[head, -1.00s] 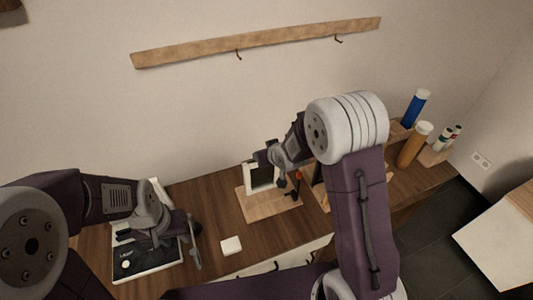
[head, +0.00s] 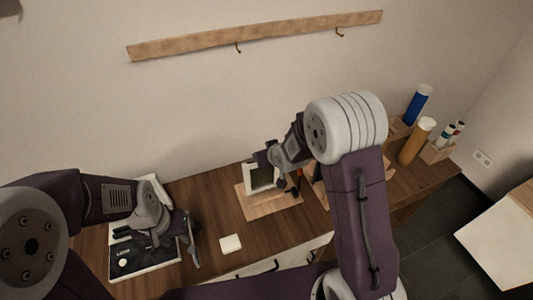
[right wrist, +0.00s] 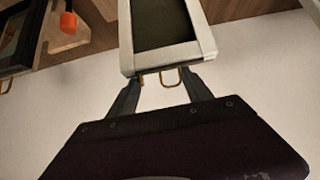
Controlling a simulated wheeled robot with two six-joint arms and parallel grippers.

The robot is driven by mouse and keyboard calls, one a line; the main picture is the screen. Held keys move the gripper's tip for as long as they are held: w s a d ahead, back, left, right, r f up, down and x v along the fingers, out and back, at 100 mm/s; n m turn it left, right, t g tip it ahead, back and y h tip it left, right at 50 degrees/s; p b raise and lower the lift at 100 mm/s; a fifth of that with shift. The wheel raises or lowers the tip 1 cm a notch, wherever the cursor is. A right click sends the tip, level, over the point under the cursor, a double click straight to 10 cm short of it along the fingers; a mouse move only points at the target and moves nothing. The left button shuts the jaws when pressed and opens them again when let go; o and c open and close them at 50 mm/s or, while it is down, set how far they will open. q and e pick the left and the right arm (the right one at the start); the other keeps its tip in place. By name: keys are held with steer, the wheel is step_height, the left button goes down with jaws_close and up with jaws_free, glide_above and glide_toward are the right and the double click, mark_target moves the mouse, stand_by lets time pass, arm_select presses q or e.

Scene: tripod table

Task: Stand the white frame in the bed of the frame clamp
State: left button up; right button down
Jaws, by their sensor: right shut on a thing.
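The white frame (head: 249,180), with a dark panel, is upright over the wooden base of the frame clamp (head: 272,207). In the head view I cannot tell whether its lower edge touches the bed. My right gripper (head: 268,157) is shut on the frame near its top edge. In the right wrist view the frame (right wrist: 208,40) sits between the fingertips (right wrist: 160,84). The clamp's red-orange handle (right wrist: 68,22) shows at upper left there. My left gripper (head: 188,240) hangs over the dark tray at the left; its finger gap is not clear.
Blue (head: 416,104) and brown (head: 415,142) tubes stand in wooden holders at right. Bare tabletop (head: 205,192) lies left of the clamp.

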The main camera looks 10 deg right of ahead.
steer(key=shift+f+b, duration=1.2)
steer(key=shift+f, duration=0.4)
steer(key=shift+c, duration=1.8)
jaws_free()
steer(key=v, duration=0.9)
steer(key=shift+b, duration=0.3)
